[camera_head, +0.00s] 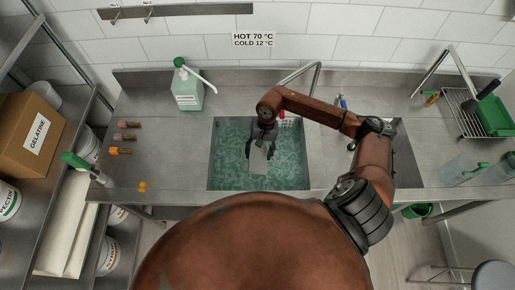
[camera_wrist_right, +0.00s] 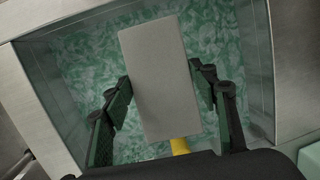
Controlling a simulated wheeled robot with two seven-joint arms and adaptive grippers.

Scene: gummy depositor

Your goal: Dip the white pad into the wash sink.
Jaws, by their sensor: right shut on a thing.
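The white pad (camera_wrist_right: 160,75) is a flat pale rectangle, held between the fingers of my right gripper (camera_wrist_right: 160,95) in the right wrist view. In the head view the pad (camera_head: 258,160) hangs below my right gripper (camera_head: 262,142), over the wash sink. The wash sink (camera_head: 225,182) is a square steel basin with greenish, foamy water, and its wall also shows in the wrist view (camera_wrist_right: 257,60). I cannot tell whether the pad's lower end touches the water. A yellow piece (camera_wrist_right: 180,146) shows beside the pad, between the fingers. My left gripper is not in view.
A green-topped soap bottle (camera_head: 188,92) stands behind the sink on the left. Several small coloured items (camera_head: 126,138) lie on the left counter. A second basin (camera_head: 405,160) lies to the right, partly behind my arm. A wire rack (camera_head: 468,115) stands at far right.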

